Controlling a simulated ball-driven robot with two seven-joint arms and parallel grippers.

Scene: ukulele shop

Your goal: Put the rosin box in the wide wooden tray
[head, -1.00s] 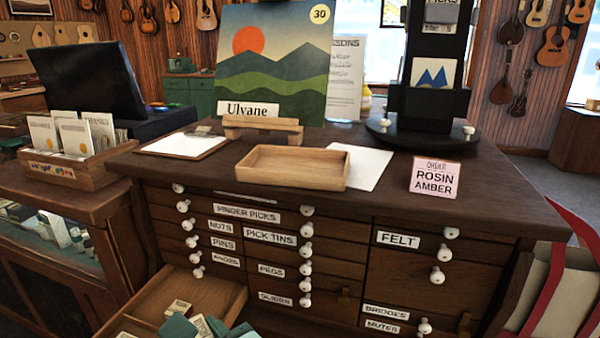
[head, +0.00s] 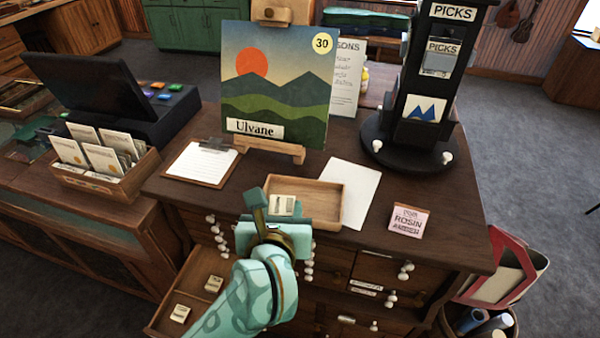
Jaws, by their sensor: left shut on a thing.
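The wide wooden tray (head: 322,203) lies on top of the dark drawer cabinet, in the middle of the head view. My left gripper (head: 270,206) is at the tray's left front part, shut on a small pale box with a label, the rosin box (head: 284,205). The box shows against the tray's left half. I cannot tell whether it touches the tray floor. The gripper and arm hide the tray's front left corner. My right gripper is not in view.
An open drawer (head: 207,262) at lower left holds small boxes (head: 180,313).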

